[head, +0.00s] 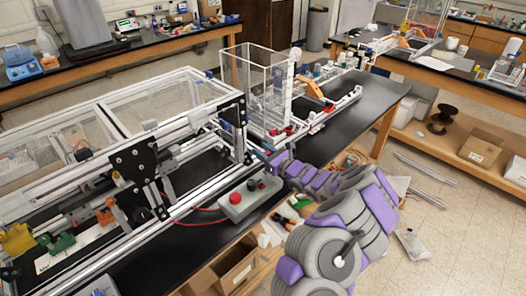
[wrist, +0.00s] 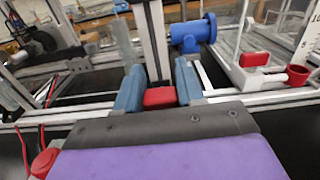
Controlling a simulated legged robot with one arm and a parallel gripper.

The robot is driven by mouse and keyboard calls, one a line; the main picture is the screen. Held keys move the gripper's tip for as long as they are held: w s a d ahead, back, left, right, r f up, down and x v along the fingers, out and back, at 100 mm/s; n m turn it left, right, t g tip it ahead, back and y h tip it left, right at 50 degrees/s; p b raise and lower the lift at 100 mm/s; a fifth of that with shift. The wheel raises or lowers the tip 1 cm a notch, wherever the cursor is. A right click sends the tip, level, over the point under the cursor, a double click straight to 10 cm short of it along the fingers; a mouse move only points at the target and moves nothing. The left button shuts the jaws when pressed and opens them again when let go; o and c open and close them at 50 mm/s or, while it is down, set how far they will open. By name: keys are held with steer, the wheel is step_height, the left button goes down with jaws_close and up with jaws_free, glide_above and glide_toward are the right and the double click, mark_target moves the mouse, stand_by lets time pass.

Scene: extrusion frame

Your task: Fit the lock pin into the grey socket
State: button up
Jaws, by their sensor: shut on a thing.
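My gripper (wrist: 159,84) is in the lower middle of the wrist view, with its blue-grey fingers either side of a small red block (wrist: 160,98). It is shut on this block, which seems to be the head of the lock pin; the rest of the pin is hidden. In the head view my gripper (head: 274,156) is small, at the right end of the aluminium frame, and the pin cannot be made out there. Straight beyond the fingers stands an upright grey extrusion post (wrist: 156,40). I cannot clearly tell the grey socket in either view.
An aluminium extrusion frame (head: 175,158) stands on the black bench (head: 345,130). A blue cylinder (wrist: 190,35) and a red-topped white fitting (wrist: 255,68) are beyond the fingers, to the right.

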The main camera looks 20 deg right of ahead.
steer(key=shift+f+b, duration=0.45)
steer(key=shift+f, duration=0.5)
steer(key=o, duration=1.1)
steer(key=shift+s, duration=0.1)
steer(key=p+v, duration=0.3)
steer(key=v, duration=1.4)
steer(key=shift+d, duration=0.1)
